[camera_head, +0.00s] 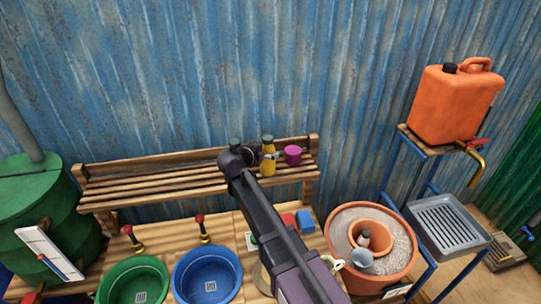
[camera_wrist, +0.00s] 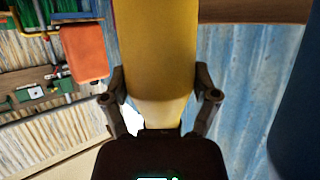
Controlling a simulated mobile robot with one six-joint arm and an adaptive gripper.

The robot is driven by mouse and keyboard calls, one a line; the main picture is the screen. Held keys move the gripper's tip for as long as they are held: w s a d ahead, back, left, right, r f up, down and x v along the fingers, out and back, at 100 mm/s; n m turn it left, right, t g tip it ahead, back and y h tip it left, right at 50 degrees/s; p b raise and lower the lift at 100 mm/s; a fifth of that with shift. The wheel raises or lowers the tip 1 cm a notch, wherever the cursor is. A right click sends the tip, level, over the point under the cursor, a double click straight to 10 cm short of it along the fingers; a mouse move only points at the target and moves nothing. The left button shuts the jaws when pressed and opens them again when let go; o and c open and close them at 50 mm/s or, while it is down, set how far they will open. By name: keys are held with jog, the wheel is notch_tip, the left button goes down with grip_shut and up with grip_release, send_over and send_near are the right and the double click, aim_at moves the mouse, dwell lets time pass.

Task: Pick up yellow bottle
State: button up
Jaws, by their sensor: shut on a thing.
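The yellow bottle (camera_head: 268,160) has a dark green cap and stands upright at the wooden shelf in the head view. In the wrist view the yellow bottle (camera_wrist: 155,50) fills the middle, between the two dark fingers. My gripper (camera_wrist: 160,95) is shut on it, one finger on each side. In the head view my gripper (camera_head: 252,156) is at the bottle's left side, partly hidden by my arm. I cannot tell whether the bottle's base touches the shelf.
A magenta cup (camera_head: 292,154) stands close right of the bottle on the slatted shelf (camera_head: 150,184). Another dark green cap (camera_head: 235,142) shows behind my arm. Below are a green basin (camera_head: 133,282) and a blue basin (camera_head: 207,275). An orange jerrycan (camera_head: 455,103) stands at right.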

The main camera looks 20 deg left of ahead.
aim_at(268, 144)
jog(key=shift+r, duration=0.15)
notch_tip(268, 144, up, 3)
jog(key=p, duration=0.3)
jog(key=s+r+p, duration=0.1)
jog(key=s+p, duration=0.1)
jog(key=s, duration=1.4)
jog(key=shift+a+r, duration=0.25)
jog(key=shift+r, duration=0.05)
